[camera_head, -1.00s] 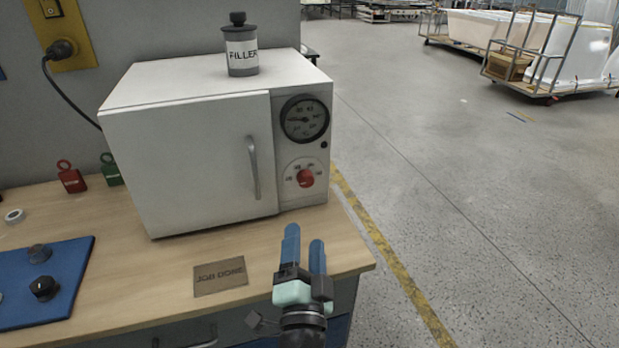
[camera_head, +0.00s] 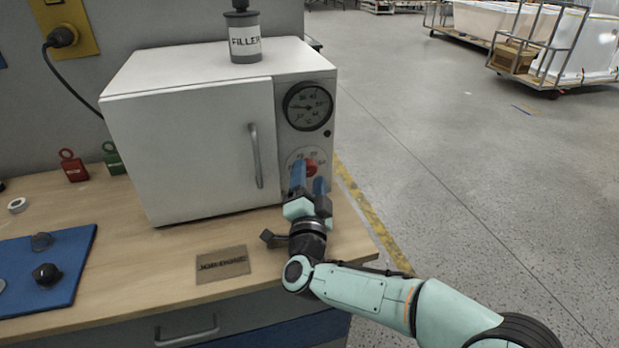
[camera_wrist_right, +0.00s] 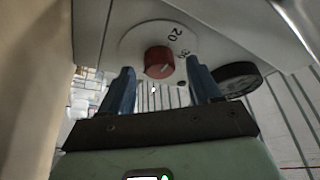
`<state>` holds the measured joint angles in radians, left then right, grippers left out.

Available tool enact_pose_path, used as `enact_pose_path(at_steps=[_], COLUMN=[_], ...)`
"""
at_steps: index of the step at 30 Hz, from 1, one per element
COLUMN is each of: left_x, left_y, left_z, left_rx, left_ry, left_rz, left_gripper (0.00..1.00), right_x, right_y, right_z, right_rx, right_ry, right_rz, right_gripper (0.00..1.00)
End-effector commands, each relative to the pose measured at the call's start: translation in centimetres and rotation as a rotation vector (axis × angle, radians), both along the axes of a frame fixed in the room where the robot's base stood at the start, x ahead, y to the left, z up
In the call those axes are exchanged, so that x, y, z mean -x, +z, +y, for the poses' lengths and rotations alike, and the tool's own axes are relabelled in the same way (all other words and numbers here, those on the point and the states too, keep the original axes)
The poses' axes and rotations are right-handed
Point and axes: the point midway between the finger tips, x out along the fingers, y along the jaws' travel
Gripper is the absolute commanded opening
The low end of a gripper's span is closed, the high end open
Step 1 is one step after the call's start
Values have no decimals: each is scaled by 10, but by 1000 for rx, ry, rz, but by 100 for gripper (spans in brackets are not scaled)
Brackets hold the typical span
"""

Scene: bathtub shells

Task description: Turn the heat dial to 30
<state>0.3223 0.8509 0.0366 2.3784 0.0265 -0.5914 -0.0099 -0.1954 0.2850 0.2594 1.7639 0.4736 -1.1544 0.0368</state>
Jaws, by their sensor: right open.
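The red heat dial (camera_head: 311,167) sits on the front panel of the white oven (camera_head: 190,150), below a round black gauge (camera_head: 308,106). My right gripper (camera_head: 309,178) is in front of the dial, its blue fingers pointing toward it and covering part of the dial plate. In the right wrist view the red dial (camera_wrist_right: 159,62) shows between and beyond the two open fingers (camera_wrist_right: 158,85), with no visible contact. The numbers 20 and 30 can be read on the plate there. The dial's pointer setting cannot be made out. My left gripper is not in view.
A FILLER canister (camera_head: 244,38) stands on the oven. The oven's door handle (camera_head: 256,155) is left of my right gripper. A JOB DONE plate (camera_head: 222,263), blue mat (camera_head: 75,262) and red and green padlocks lie on the wooden bench.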

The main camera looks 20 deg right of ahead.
Motion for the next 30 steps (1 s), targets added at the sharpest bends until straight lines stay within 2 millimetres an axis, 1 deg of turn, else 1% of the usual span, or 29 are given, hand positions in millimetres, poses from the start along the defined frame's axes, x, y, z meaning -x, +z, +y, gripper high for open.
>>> enact_pose_path(at_steps=[3, 11, 14, 15, 16, 17, 24, 30], left_x=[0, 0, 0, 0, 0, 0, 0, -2], left_y=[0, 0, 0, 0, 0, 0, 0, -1], left_z=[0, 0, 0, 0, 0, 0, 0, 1], left_rx=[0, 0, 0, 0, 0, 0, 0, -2], left_ry=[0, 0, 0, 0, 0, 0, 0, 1], left_rz=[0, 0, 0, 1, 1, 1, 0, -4], left_gripper=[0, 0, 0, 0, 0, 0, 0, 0], right_x=[-5, -6, -6, -6, -6, -6, -5, -6], right_y=[1, 2, 2, 2, 2, 2, 2, 2], right_z=[-2, -2, -2, -2, -2, -2, -2, -1], right_rx=[1, 1, 1, 1, 1, 1, -13, -84], right_ry=[-1, -1, -1, 0, 0, 0, 0, 0], right_rz=[0, 0, 0, 0, 0, 0, 0, 3], right_gripper=[63, 63, 33, 20, 11, 6, 7, 7])
